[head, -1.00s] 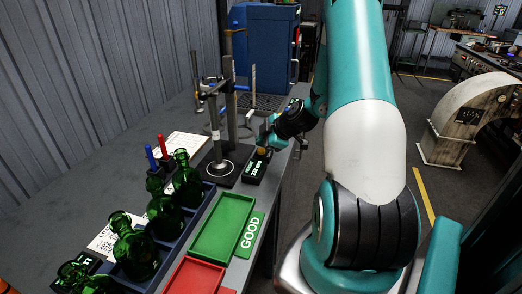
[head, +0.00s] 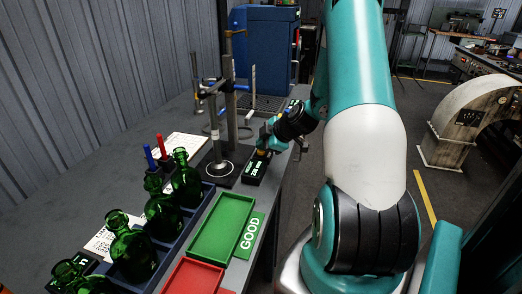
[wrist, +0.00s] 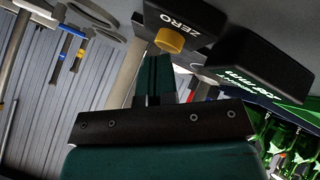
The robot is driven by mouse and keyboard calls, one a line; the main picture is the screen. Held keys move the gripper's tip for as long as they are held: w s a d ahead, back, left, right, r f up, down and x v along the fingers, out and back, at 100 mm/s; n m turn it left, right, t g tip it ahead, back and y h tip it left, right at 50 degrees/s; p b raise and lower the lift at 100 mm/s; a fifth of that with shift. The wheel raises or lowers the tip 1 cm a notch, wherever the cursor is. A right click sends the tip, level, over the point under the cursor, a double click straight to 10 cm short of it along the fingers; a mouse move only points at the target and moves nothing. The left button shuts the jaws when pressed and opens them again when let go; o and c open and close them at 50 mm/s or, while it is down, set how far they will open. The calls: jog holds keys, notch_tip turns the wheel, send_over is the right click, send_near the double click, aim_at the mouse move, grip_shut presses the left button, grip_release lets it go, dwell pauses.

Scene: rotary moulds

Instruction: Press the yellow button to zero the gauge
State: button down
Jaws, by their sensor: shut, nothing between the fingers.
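The yellow button (wrist: 169,40) sits on a black box marked ZERO (wrist: 190,20) in the wrist view. My gripper (wrist: 157,58) is shut and empty, its fingertips right by the button. I cannot tell whether they touch it. In the head view my gripper (head: 265,146) is over the far end of the black gauge box (head: 255,169) and hides the button. A second black housing with green lettering (wrist: 262,68) shows beside the ZERO box in the wrist view.
The gauge stand (head: 221,168) rises just left of the box. A green GOOD tray (head: 222,228), a red tray (head: 195,275) and a blue crate (head: 205,196) of green bottles are nearer. Red and blue pens (head: 161,143) stand at left.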

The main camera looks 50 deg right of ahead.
aim_at(262, 151)
dwell(0.4)
jog(key=shift+r, duration=0.65)
notch_tip(262, 151, up, 6)
jog(key=p, duration=0.2)
jog(key=shift+p, duration=0.4)
dwell(0.3)
